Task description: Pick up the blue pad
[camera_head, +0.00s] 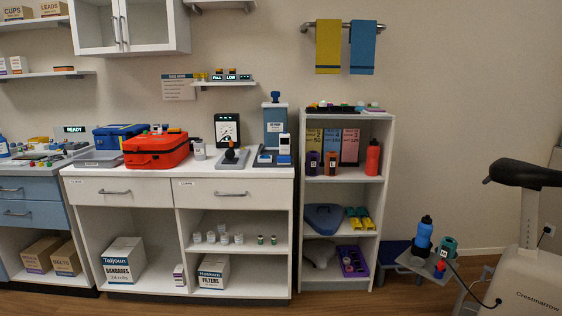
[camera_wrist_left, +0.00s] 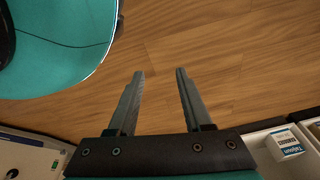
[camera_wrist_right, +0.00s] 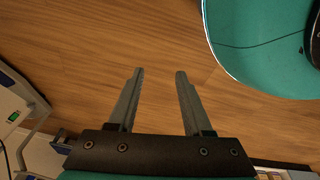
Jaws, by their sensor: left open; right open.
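A flat, dark blue rounded pad-like piece (camera_head: 324,218) lies on the middle shelf of the white open shelf unit (camera_head: 387,160); I cannot tell for sure that it is the blue pad. Neither gripper shows in the head view. In the left wrist view my left gripper (camera_wrist_left: 159,72) is open and empty, with bare wood floor between its fingers. In the right wrist view my right gripper (camera_wrist_right: 159,72) is also open and empty over the floor. No blue pad is seen near either gripper.
Yellow items (camera_head: 359,220) lie beside the blue piece. A white counter (camera_head: 235,171) with a red case (camera_head: 156,150) stands left of the shelf unit. An exercise bike (camera_head: 530,240) and a low stand with a blue bottle (camera_head: 423,232) are at the right. Floor is partly clear.

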